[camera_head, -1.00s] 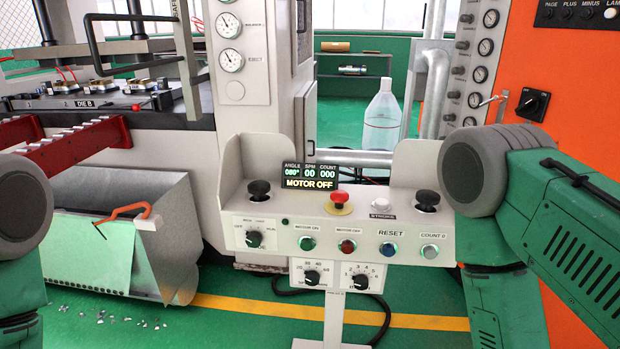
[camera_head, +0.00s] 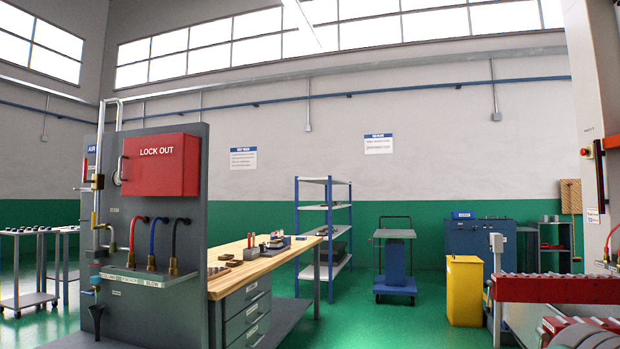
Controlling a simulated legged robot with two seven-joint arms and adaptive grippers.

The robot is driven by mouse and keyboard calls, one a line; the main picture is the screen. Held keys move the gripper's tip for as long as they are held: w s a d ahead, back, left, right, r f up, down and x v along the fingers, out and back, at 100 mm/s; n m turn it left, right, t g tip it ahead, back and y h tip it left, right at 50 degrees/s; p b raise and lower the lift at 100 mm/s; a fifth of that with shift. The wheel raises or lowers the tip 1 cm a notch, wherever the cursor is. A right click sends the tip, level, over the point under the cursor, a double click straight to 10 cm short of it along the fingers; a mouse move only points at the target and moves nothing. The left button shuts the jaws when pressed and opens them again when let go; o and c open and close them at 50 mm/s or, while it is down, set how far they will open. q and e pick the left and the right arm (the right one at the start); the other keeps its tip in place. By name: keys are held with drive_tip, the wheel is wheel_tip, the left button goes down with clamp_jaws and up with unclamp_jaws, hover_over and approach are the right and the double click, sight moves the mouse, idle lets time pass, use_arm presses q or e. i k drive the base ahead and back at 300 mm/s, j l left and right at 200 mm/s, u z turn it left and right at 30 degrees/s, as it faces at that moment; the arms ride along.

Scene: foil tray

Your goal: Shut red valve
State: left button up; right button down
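A dark grey air panel (camera_head: 160,310) stands at the left with pipes, fittings and hoses. A small red part (camera_head: 91,149), possibly a valve handle, shows beside the upper left pipe. A metal block (camera_head: 98,181) sits on that pipe below it. A thin red strip (camera_head: 94,279) shows lower down by a blue fitting (camera_head: 96,291). I cannot tell which red part is the red valve or whether it is open. Red (camera_head: 133,232), blue (camera_head: 153,235) and black (camera_head: 175,240) hoses hang beside the pipe. Neither gripper is in view.
A red LOCK OUT box (camera_head: 162,165) is on the panel. A wooden-topped workbench (camera_head: 268,262) extends behind it. A cart (camera_head: 28,298) stands at left, a yellow bin (camera_head: 464,290) and red-railed machine (camera_head: 560,290) at right.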

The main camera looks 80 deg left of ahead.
sight(84, 180)
drive_tip(key=j+u, duration=0.1)
drive_tip(key=u, duration=0.35)
drive_tip(key=j+u, duration=0.15)
drive_tip(key=u, duration=0.25)
drive_tip(key=j+u, duration=0.15)
drive_tip(key=u, duration=0.3)
drive_tip(key=j+u, duration=0.15)
drive_tip(key=u, duration=0.25)
drive_tip(key=j+u, duration=0.15)
drive_tip(key=u, duration=0.3)
drive_tip(key=i+j+u, duration=0.45)
drive_tip(key=j, duration=0.25)
drive_tip(key=i+j+u, duration=0.95)
drive_tip(key=i+j, duration=0.2)
drive_tip(key=i, duration=0.3)
drive_tip(key=i+j, duration=0.2)
drive_tip(key=i, duration=0.25)
drive_tip(key=i+j+z, duration=0.2)
drive_tip(key=j+z, duration=0.25)
drive_tip(key=j, duration=1.15)
drive_tip(key=k+j+z, duration=0.1)
drive_tip(key=j+z, duration=0.4)
drive_tip(key=j, duration=1.05)
